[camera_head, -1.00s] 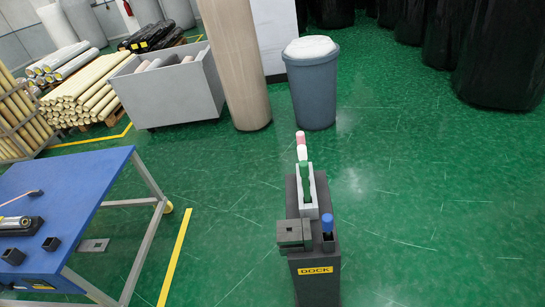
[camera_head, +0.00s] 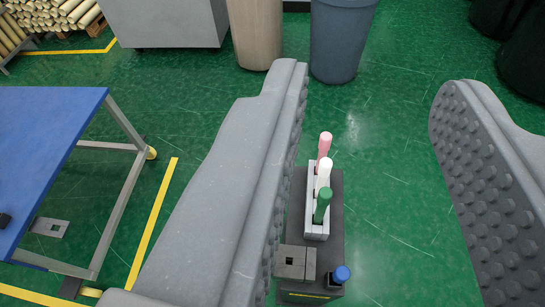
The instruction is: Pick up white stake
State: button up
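The white stake (camera_head: 323,174) stands upright in a grey slotted holder (camera_head: 318,230) on top of a dark dock stand (camera_head: 333,264). It is in the middle of a row, with a pink stake (camera_head: 325,145) behind it and a green stake (camera_head: 322,205) in front, partly covering it. My gripper (camera_head: 375,130) is open, its two grey fingers wide apart on either side of the row. The studded pad of the right finger shows. The left finger is close beside the holder in the picture. Nothing is between the pads that they touch.
A blue-topped table (camera_head: 50,130) stands at the left. A blue-capped peg (camera_head: 341,274) and a grey block (camera_head: 294,262) with a square hole are at the stand's front. A grey bin (camera_head: 340,40) and a tan roll (camera_head: 257,35) stand behind. Green floor right of the stand is clear.

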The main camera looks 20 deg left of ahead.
aim_at(326, 164)
jog(key=u, duration=0.2)
jog(key=i, duration=0.5)
jog(key=u, duration=0.35)
jog(key=k, duration=0.9)
jog(key=u, duration=0.2)
jog(key=i, duration=0.9)
jog(key=z, duration=0.1)
